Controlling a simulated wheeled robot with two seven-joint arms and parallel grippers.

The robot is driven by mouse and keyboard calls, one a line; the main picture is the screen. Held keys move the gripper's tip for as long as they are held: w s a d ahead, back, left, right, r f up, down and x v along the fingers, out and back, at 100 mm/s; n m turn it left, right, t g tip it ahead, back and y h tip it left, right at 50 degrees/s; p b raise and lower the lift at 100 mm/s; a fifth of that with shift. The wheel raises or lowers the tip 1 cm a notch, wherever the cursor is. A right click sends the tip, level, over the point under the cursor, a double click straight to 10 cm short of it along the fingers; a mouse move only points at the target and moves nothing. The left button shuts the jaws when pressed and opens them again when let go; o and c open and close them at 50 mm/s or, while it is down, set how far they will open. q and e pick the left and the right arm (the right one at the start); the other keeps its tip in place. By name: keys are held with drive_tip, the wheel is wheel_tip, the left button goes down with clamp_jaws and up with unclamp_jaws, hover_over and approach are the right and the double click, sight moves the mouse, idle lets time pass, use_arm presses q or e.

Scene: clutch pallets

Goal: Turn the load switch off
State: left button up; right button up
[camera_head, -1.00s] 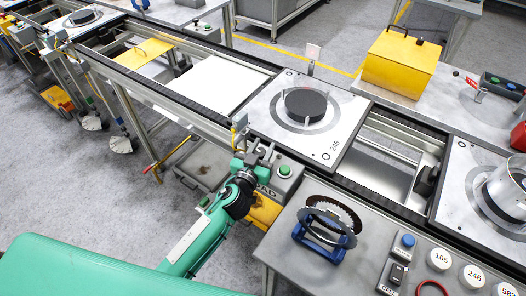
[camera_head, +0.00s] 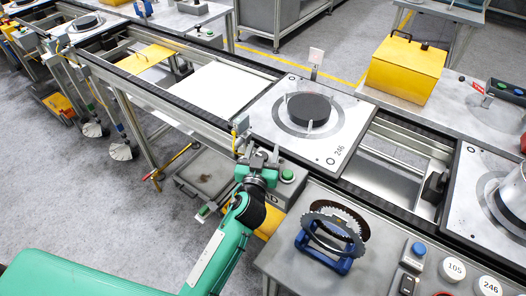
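The load control box (camera_head: 281,190) is a grey box on the near side of the conveyor, with a green round button (camera_head: 288,175) on top. Its lettering is mostly hidden behind my wrist; only a last letter shows. My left gripper (camera_head: 261,156) is at the box's left part, just left of the green button. Its grey fingers overlap the box top in the view, so the switch itself cannot be made out and contact cannot be told. The finger gap is too small to read. My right gripper is out of view.
A bench (camera_head: 385,262) at the lower right holds a blue stand (camera_head: 318,255) with toothed rings and a control box with a blue button (camera_head: 418,248). Behind the gripper runs the conveyor with a pallet marked 246 (camera_head: 340,130). Open floor (camera_head: 60,200) lies left.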

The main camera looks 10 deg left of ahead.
use_arm(q)
drive_tip(key=shift+f, duration=0.1)
drive_tip(key=shift+s+f, duration=0.1)
drive_tip(key=shift+s, duration=0.45)
drive_tip(key=s+b, duration=0.4)
drive_tip(key=s, duration=0.8)
drive_tip(key=shift+s+d, duration=0.15)
drive_tip(key=shift+s, duration=0.2)
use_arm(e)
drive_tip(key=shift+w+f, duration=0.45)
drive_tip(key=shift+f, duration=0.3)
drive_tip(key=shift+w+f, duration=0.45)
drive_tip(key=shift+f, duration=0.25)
